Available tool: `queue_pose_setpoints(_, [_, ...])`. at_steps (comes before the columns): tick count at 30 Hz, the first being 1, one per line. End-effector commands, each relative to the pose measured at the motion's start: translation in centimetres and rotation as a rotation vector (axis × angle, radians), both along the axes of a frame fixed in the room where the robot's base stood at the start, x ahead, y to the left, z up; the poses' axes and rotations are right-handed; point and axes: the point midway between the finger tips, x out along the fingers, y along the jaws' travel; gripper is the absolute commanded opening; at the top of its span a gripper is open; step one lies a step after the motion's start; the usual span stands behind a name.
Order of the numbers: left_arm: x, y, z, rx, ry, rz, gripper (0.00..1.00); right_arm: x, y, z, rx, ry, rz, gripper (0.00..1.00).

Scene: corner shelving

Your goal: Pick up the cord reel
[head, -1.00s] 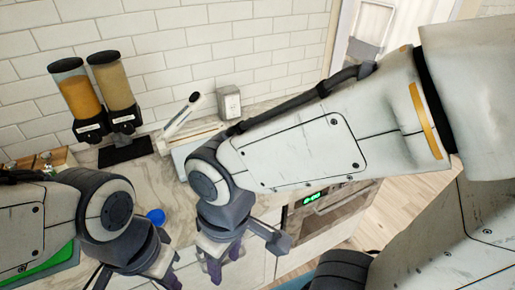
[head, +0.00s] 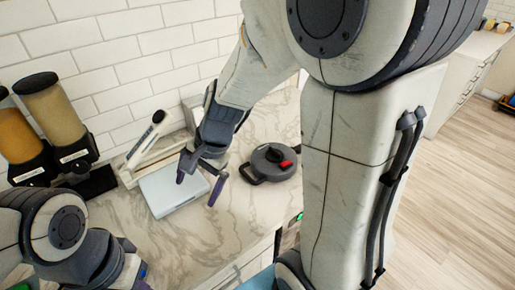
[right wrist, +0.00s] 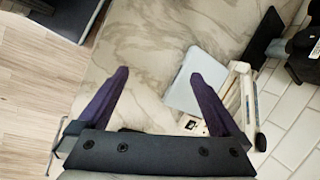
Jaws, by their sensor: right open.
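A small dark object with orange parts (head: 508,103) lies on the floor at the far right of the head view, cut by the edge and too small to identify. My right gripper (head: 197,190) is open and empty above the counter, its fingers over the right side of the flat pale device. In the right wrist view its spread purple fingers (right wrist: 159,75) hold nothing. My left gripper (head: 138,277) is at the lower left, mostly hidden behind its wrist, so its jaws are unclear.
A pale cabinet (head: 465,75) stands at the back right. The wooden floor (head: 450,200) looks mostly clear.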

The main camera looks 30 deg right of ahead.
Motion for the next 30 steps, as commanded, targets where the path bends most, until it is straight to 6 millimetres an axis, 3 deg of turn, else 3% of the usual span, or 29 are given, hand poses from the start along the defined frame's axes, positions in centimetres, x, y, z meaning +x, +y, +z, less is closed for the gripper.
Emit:
queue_pose_setpoints(1, [0.0,0.0,-0.1,0.0,0.0,0.0,0.0,2.2,-3.2,-0.6,0.048,0.029,-0.235,1.0])
queue_pose_setpoints(3, [0.0,0.0,-0.1,0.0,0.0,0.0,0.0,4.8,-7.6,-1.2,0.125,0.06,-0.561,1.0])
queue_pose_setpoints(6, [0.0,0.0,-0.2,0.0,0.0,0.0,0.0,7.0,-14.8,-2.2,0.238,0.093,-0.996,1.0])
queue_pose_setpoints(9, [0.0,0.0,-0.2,0.0,0.0,0.0,0.0,7.5,-21.6,-3.2,0.347,0.112,-1.362,1.0])
queue_pose_setpoints(12, [0.0,0.0,-0.3,0.0,0.0,0.0,0.0,7.0,-26.9,-4.1,0.437,0.12,-1.634,1.0])
queue_pose_setpoints(15, [0.0,0.0,-0.3,0.0,0.0,0.0,0.0,6.2,-30.2,-4.6,0.499,0.122,-1.803,1.0])
queue_pose_setpoints(19, [0.0,0.0,-0.5,0.0,0.0,0.0,0.0,6.1,-31.9,-5.7,0.534,0.124,-1.893,1.0])
queue_pose_setpoints(24, [0.0,0.0,-1.1,0.0,0.0,0.0,0.0,7.5,-31.9,-8.0,0.537,0.126,-1.898,1.0])
queue_pose_setpoints(30, [0.0,0.0,-1.3,0.0,0.0,-0.001,0.0,8.5,-31.8,-9.4,0.535,0.123,-1.896,1.0])
